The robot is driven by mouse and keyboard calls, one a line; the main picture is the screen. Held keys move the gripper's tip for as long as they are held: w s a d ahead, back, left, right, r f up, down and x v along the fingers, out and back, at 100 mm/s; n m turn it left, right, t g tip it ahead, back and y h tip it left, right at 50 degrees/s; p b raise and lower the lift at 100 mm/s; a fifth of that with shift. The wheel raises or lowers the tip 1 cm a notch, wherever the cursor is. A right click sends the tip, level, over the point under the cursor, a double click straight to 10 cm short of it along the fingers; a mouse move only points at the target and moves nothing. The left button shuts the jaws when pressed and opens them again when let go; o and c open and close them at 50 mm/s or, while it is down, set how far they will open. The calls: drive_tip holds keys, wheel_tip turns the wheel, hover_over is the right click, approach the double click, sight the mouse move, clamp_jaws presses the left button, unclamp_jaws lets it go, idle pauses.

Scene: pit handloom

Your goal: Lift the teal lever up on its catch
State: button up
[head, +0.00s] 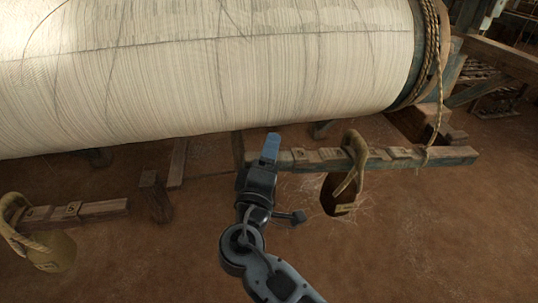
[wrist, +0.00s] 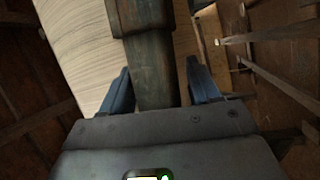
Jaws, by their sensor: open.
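The teal lever (head: 415,159) is a worn wooden bar with faded teal paint. It runs roughly level below the thread-wound beam in the head view, with notches along its top. My gripper (head: 271,143) is at the left part of this bar and covers some of it. In the wrist view a worn, dull teal-grey bar (wrist: 152,70) lies between the two blue fingers of my open gripper (wrist: 158,68). Gaps show at both sides, and the fingers are not closed on it. I cannot make out the catch.
A brown weight (head: 335,197) hangs by a rope loop from the lever, right of my gripper. A large beam of pale threads (head: 220,65) fills the space above. Another notched bar (head: 95,209) with a weight (head: 50,251) is at left. Bare earth floor (head: 430,240) lies below.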

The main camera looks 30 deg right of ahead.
clamp_jaws()
idle(0.7)
